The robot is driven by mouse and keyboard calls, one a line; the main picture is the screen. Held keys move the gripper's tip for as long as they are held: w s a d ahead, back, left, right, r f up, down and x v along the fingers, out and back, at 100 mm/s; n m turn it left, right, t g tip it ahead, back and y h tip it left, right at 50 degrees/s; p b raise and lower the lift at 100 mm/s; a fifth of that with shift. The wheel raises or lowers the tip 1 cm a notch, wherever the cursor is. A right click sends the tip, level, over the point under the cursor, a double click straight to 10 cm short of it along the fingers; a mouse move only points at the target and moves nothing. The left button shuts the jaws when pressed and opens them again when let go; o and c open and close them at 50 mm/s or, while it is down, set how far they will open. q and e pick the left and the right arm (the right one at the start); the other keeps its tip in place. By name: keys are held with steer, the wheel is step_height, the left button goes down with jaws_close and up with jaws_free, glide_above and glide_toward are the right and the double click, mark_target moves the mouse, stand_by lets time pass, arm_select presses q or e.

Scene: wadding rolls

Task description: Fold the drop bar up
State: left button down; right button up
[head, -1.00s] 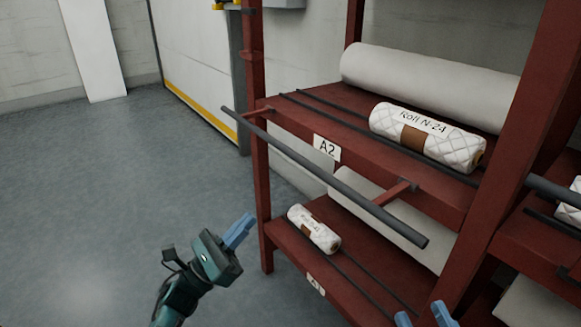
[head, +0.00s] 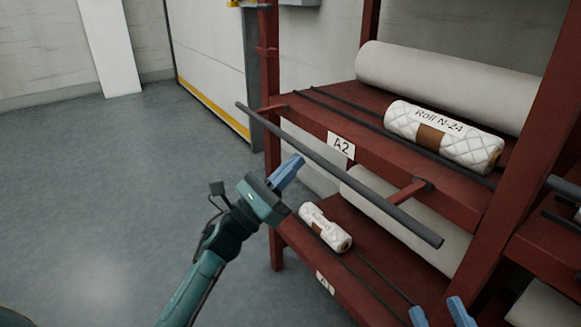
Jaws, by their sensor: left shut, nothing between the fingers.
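The drop bar (head: 340,176) is a long dark grey rod on two short red arms, sticking out in front of the A2 shelf (head: 385,150). It crosses the view from upper left to lower right. My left gripper (head: 297,160) has its blue fingers shut and empty. Its tips appear just below the bar's left half in the picture; I cannot tell whether they touch it. My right gripper (head: 440,312) shows only its two blue fingertips at the bottom edge, spread apart and empty, below the bar's right end.
A quilted roll marked Roll N-24 (head: 455,140) lies on the A2 shelf before a long grey roll (head: 450,85). A smaller quilted roll (head: 326,228) lies on the lower shelf. A red upright (head: 530,150) stands right. The floor at left is clear.

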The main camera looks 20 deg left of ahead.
arm_select(q)
steer(key=shift+r, duration=0.1)
steer(key=shift+s+a+r+g+y+p, duration=0.1)
steer(key=shift+r+g+y+p, duration=0.35)
steer(key=shift+p, duration=1.2)
arm_select(e)
steer(key=shift+s+f+g+h, duration=0.15)
steer(key=shift+g+h, duration=0.15)
steer(key=shift+h, duration=0.2)
